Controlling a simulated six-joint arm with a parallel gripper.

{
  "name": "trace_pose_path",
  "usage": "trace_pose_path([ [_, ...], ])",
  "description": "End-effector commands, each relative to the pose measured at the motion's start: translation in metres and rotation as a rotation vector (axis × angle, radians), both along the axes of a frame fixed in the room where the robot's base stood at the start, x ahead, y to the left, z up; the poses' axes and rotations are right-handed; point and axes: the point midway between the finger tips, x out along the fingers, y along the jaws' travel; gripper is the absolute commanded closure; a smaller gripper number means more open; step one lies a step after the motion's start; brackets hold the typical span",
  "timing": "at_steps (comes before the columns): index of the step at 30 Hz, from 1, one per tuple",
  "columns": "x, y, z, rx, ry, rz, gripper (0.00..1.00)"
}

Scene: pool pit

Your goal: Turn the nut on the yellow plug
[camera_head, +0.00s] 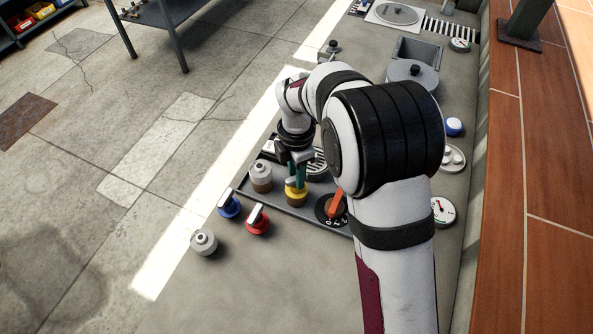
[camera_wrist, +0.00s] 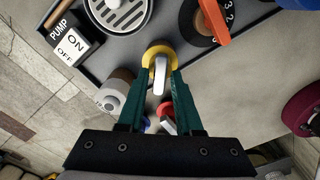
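The yellow plug (camera_head: 297,198) stands on the dark tray, under my gripper. In the wrist view, its round yellow base (camera_wrist: 159,49) shows beyond the fingertips. The plug's pale grey bar-shaped nut (camera_wrist: 161,76) points down the picture between the fingers. My gripper (camera_head: 298,178) points down over the plug with teal fingers. In the wrist view, my gripper (camera_wrist: 162,76) is open, one fingertip on each side of the nut. Narrow gaps seem to remain, and contact is not clear. The head view partly hides the nut behind the fingers.
A grey-capped cylinder (camera_head: 261,177) stands close left of the plug. An orange-handled dial (camera_head: 334,206) is close right. A blue plug (camera_head: 229,205) and a red plug (camera_head: 258,220) stand nearer the front. A PUMP ON/OFF switch (camera_wrist: 75,43) and round drain grate (camera_wrist: 122,10) are nearby.

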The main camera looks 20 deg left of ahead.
Motion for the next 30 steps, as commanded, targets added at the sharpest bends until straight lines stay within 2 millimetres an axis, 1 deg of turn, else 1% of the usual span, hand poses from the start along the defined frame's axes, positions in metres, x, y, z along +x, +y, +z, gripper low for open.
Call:
trace_pose_path([
  [1, 0.0001, 0.0001, 0.0001, 0.0, 0.0, 0.0, 0.77],
  [3, 0.0001, 0.0001, 0.0002, 0.0, 0.0, 0.0, 0.9],
  [5, 0.0001, 0.0, 0.0003, 0.0, 0.0, 0.0, 1.0],
  [14, 0.0001, 0.0, 0.0004, 0.0, 0.0, -0.002, 1.0],
  [20, 0.0002, 0.0001, 0.0005, 0.001, -0.001, -0.042, 1.0],
  [26, 0.0002, 0.0001, 0.0005, 0.001, -0.001, -0.161, 1.0],
  [30, 0.0002, 0.0001, 0.0005, 0.001, -0.001, -0.285, 1.0],
])
